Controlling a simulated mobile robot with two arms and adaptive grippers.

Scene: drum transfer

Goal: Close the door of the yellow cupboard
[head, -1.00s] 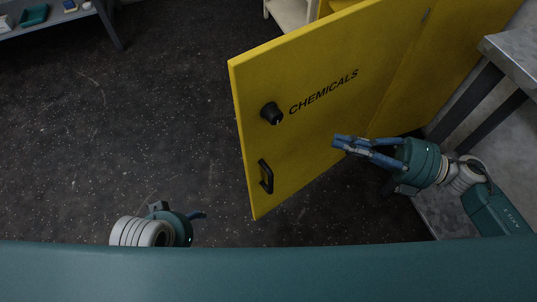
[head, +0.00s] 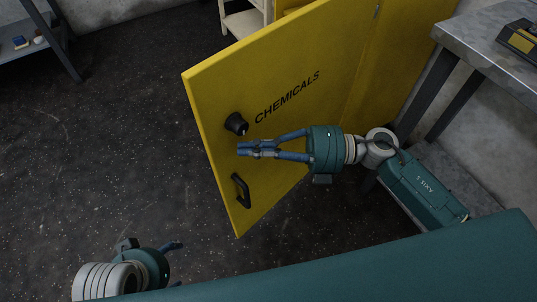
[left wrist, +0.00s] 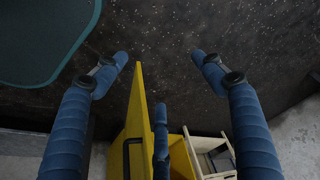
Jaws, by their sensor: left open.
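The yellow cupboard door (head: 290,110), marked CHEMICALS, stands wide open in the head view. A black round knob (head: 236,123) and a black pull handle (head: 241,190) sit near its free edge. My right gripper (head: 246,149) is in front of the door's lettered face, just below the knob, with its fingertips together and nothing seen between them. Whether it touches the door I cannot tell. My left gripper (head: 178,264) is open and empty at the lower left, apart from the door. The left wrist view shows the door (left wrist: 137,105) nearly edge-on beyond its spread fingers.
A grey metal table (head: 490,50) stands at the right, close to my right arm, with a dark and yellow device (head: 523,42) on it. A pale shelf unit (head: 243,22) is behind the door. A grey shelf (head: 35,50) is at the far left. The dark floor (head: 110,140) is clear.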

